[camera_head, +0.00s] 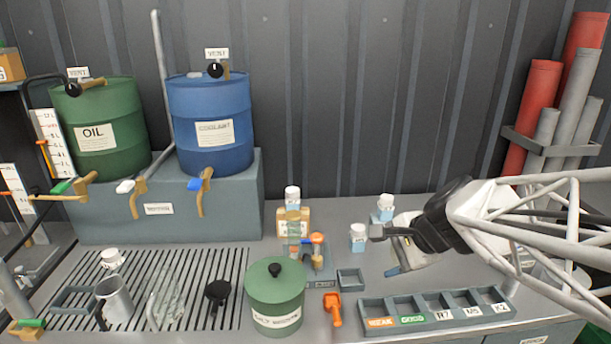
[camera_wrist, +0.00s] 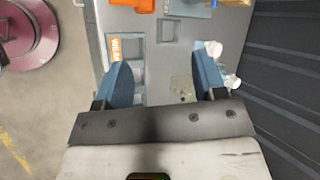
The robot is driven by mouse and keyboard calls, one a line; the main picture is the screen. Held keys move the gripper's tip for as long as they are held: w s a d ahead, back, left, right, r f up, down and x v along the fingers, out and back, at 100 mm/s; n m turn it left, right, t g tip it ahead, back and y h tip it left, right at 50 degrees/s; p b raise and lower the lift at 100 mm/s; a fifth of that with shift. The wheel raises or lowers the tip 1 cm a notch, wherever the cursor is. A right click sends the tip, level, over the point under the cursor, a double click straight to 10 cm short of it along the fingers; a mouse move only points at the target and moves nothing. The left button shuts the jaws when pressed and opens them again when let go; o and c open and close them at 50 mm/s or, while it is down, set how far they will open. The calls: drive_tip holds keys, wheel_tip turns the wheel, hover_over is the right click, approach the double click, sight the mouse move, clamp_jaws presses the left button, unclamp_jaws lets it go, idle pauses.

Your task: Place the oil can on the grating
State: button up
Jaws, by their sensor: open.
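The slatted grating (camera_head: 205,262) is set in the bench top at the left. A grey metal can (camera_head: 115,300) stands on it; I cannot tell whether this is the oil can. A green lidded canister (camera_head: 274,305), its label hard to read, stands right of the slats. My gripper (camera_head: 393,268) is over the right part of the bench, well to the right of the grating, pointing down. In the wrist view its two blue fingers (camera_wrist: 162,62) are wide apart. A faint olive patch (camera_wrist: 180,88) shows between them, too unclear to name.
A clear glass vessel (camera_head: 165,302) and a black funnel (camera_head: 217,292) occupy the grating. A labelled compartment tray (camera_head: 437,318) and orange scoop (camera_head: 333,308) lie at the front. White-capped bottles (camera_head: 358,238) stand near my gripper. Green (camera_head: 105,130) and blue (camera_head: 210,120) drums stand behind.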

drive_tip(key=s+a+n+g+h, duration=0.1)
drive_tip(key=s+n+h, duration=0.1)
drive_tip(key=s+n, duration=0.5)
drive_tip(key=s+r+n+g+h, duration=0.1)
drive_tip(key=s+n+h, duration=0.2)
drive_tip(key=s+n, duration=0.4)
drive_tip(key=shift+s+a+r+g, duration=0.25)
drive_tip(key=shift+s+a+g, duration=0.15)
drive_tip(key=shift+s, duration=0.15)
drive_tip(key=o, duration=0.7)
drive_tip(key=shift+c, duration=0.2)
drive_tip(key=shift+w, duration=0.1)
